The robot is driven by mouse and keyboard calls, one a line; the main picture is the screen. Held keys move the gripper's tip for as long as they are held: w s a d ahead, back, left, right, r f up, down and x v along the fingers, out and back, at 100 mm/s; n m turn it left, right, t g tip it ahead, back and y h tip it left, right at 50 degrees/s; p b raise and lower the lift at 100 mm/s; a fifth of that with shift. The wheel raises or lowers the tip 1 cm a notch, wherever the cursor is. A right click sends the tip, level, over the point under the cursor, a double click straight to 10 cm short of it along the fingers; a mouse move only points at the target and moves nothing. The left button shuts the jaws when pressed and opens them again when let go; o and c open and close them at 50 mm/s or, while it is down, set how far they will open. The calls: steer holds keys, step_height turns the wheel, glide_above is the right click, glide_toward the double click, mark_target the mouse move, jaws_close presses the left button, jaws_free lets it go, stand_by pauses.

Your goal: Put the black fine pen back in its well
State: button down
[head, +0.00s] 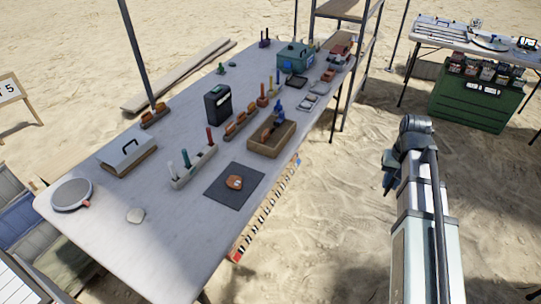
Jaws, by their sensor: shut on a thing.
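The pale pen block (190,174) stands on the table left of the dark mat. A white pen with a teal end (186,158) and a red pen (210,136) stand upright in it. I cannot make out the black fine pen or which well is empty. My gripper (388,178) shows as a small dark shape at the end of my arm, on the right, out over the sand and well away from the table. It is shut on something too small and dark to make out.
The dark mat (220,200) holds an orange-brown shard (234,182). A wooden tray (287,137), a black box (218,104) and a brown rack (241,125) stand behind the block. The front left tabletop is mostly clear.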

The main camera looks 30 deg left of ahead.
steer(key=s+a+r+n, duration=0.1)
steer(key=s+a+n, duration=0.25)
steer(key=a, duration=1.45)
steer(key=s+a+n, duration=0.2)
steer(key=s+a, duration=0.3)
steer(key=a, duration=1.4)
steer(key=s+a+r+n, duration=0.1)
steer(key=s+a+n, duration=0.3)
steer(key=a, duration=1.4)
steer(key=w+a+r, duration=0.1)
steer(key=w+a, duration=0.2)
steer(key=a, duration=0.9)
steer(key=shift+f, duration=4.75)
steer(key=shift+f, duration=0.1)
steer(key=c, duration=1.1)
jaws_free()
steer(key=shift+o, duration=0.2)
